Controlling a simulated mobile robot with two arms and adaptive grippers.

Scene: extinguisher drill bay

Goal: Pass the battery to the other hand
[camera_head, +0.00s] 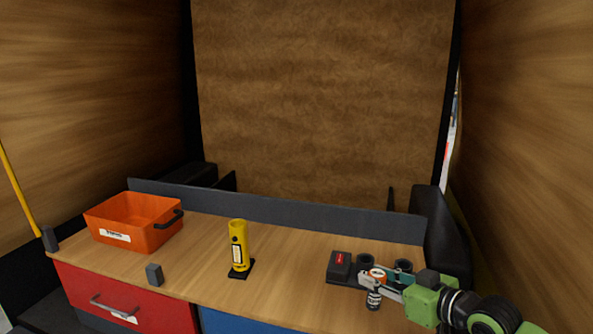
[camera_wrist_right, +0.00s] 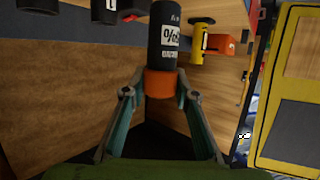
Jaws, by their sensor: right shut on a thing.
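The battery (camera_head: 374,299) is a dark cylinder with a white label and an orange end, at the front right of the bench in the head view. My right gripper (camera_head: 372,280) comes in from the right and is shut on its orange end. In the right wrist view the battery (camera_wrist_right: 164,40) sticks out beyond the fingertips, with the orange end between them. The battery looks upright in the head view; I cannot tell whether it touches the bench. My left gripper is in neither view.
A black charger (camera_head: 340,265) with a red display and round wells stands just behind the battery. A yellow flashlight (camera_head: 238,245) stands mid-bench on a black base. A small dark block (camera_head: 154,274) and an orange bin (camera_head: 150,238) are at left. Bench between flashlight and charger is clear.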

